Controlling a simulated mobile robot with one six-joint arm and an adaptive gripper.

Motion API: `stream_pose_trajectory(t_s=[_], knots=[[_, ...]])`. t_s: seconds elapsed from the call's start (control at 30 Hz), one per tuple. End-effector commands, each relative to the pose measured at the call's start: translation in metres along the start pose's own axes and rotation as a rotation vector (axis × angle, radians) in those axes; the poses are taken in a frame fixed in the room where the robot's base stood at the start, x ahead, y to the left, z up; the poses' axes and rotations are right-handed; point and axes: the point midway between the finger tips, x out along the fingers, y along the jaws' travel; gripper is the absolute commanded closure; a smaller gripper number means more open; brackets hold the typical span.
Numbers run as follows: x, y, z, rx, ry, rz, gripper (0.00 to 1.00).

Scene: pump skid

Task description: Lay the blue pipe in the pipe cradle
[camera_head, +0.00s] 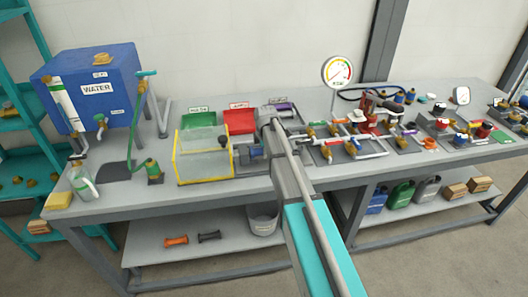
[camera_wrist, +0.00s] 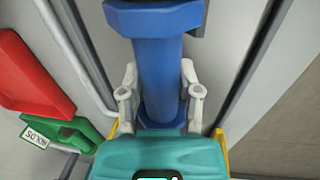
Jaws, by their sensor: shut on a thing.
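The blue pipe (camera_wrist: 160,60) runs up the middle of the wrist view, with a wider flange near the top and another low down. My gripper (camera_wrist: 159,80) has its pale fingers on both sides of the pipe, between the two flanges, and is shut on it. The pipe's far end is cut off by the frame. In the head view my arm crosses the bench and hides much of the gripper area. A small blue part (camera_head: 256,153) shows just left of the arm; I cannot tell if it is the pipe. I cannot make out the pipe cradle for certain.
A yellow-edged clear box (camera_head: 204,157) stands left of my arm. Green (camera_head: 197,121) and red (camera_head: 239,121) bins stand behind it. A blue water tank (camera_head: 92,88) is at far left. Pipework with valves (camera_head: 350,147) and a gauge (camera_head: 338,71) fill the right side.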

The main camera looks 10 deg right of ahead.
Motion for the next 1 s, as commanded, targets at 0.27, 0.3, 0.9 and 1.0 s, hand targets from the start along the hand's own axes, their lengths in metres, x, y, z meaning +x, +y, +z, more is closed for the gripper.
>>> stream_pose_trajectory(t_s=[0.27,0.3,0.9,1.0], knots=[[0.0017,-0.0004,-0.0008,-0.001,0.0,0.0,1.0],[0.0022,-0.0005,-0.0009,-0.001,0.0,0.0,1.0],[0.0048,-0.0011,-0.0013,-0.001,0.0,0.0,0.52],[0.0048,-0.0011,-0.0012,-0.001,0.0,0.0,0.33]])
